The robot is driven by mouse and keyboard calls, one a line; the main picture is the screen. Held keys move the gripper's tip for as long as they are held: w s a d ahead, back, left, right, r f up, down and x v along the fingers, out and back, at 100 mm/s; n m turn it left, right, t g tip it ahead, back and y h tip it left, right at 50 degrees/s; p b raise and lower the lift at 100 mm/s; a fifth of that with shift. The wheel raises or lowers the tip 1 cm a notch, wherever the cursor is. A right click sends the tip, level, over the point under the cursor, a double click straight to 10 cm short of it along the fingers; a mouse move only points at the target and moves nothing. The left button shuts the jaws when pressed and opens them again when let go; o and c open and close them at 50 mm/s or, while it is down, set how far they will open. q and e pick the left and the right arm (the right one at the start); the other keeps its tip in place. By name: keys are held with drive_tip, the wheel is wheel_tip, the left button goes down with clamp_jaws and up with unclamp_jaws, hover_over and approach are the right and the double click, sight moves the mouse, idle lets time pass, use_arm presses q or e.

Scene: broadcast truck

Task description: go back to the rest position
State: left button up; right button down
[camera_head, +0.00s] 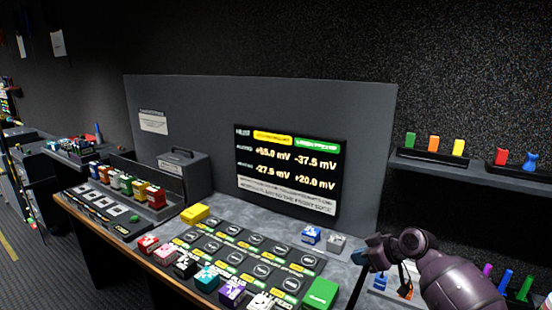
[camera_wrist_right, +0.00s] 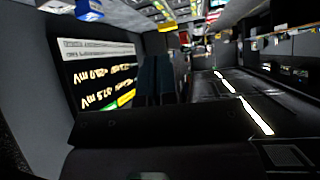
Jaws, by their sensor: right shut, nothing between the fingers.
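My right arm comes in from the lower right in the head view. Its gripper (camera_head: 372,256) is at the right end of the grey console, above the surface and right of a blue block (camera_head: 311,235). The fingers are small and dark there. In the right wrist view the dark fingers (camera_wrist_right: 156,80) stand close together, with nothing seen between them. My left gripper is not in view.
A screen (camera_head: 290,170) with readings stands on the console's back panel. A dark board (camera_head: 235,255) with labelled slots lies before it, with several coloured blocks along its front. A green block (camera_head: 320,294) sits near the right arm. A shelf (camera_head: 480,174) holds coloured pieces.

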drive_tip(key=w+a+r+m+y, duration=0.1)
drive_tip(key=a+r+y, duration=0.1)
drive_tip(key=a, duration=0.2)
drive_tip(key=w+d+r+m+t+h, duration=0.4)
drive_tip(key=w+d+r+t+h, duration=0.4)
drive_tip(key=d+t, duration=0.3)
drive_tip(key=s+f+m+g+h, duration=0.1)
drive_tip(key=s+f+g, duration=0.2)
drive_tip(key=s+f, duration=1.65)
drive_tip(key=s+a+f+m+g, duration=0.1)
drive_tip(key=s+f, duration=0.3)
drive_tip(key=s, duration=0.9)
drive_tip(key=s+f+m+g+h, duration=0.1)
drive_tip(key=s+f, duration=0.4)
drive_tip(key=s, duration=0.8)
drive_tip(key=shift+a+m+g, duration=0.35)
drive_tip(key=shift+m+g, duration=0.05)
